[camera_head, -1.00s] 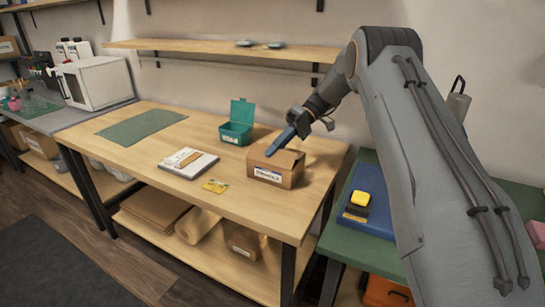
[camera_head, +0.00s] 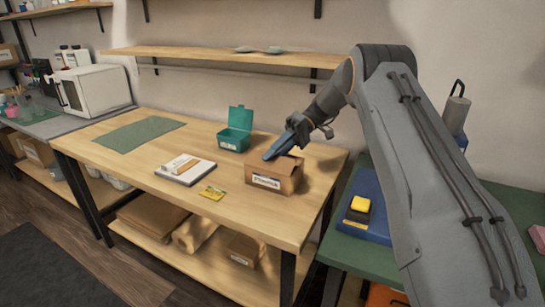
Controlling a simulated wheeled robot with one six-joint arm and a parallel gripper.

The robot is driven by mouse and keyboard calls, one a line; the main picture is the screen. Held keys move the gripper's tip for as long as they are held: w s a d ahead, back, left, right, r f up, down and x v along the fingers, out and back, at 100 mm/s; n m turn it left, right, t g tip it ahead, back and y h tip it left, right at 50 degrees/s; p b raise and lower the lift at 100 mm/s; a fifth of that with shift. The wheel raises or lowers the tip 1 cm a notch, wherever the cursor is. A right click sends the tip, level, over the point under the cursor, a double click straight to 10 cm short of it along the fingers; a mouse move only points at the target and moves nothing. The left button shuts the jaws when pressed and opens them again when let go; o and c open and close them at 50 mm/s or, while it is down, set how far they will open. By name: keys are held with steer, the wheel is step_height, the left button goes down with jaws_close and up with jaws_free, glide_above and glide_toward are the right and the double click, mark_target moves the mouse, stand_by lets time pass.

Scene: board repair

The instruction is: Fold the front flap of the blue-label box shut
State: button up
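The brown cardboard box (camera_head: 288,183) stands near the right end of the wooden workbench. A white label with blue edging (camera_head: 266,181) is on its front face. My gripper (camera_head: 267,157), with long blue fingers, comes down from the upper right and its tips lie at the box's top, over the front left part. They hide part of the top. The flaps are small and partly covered, so I cannot tell exactly how the front flap lies or whether the fingers touch it. The fingers look like one blue bar, so their opening cannot be made out.
An open teal box (camera_head: 235,138) stands behind and left of the cardboard box. A white notepad (camera_head: 186,173) and a yellow card (camera_head: 212,193) lie to its left. A green mat (camera_head: 139,134) lies farther left. A wall shelf (camera_head: 225,56) is above.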

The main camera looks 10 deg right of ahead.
steer(key=b+v, duration=0.1)
steer(key=v, duration=0.6)
steer(key=shift+w+d+r+b, duration=0.15)
steer(key=shift+d+b, duration=0.1)
steer(key=shift+b, duration=0.15)
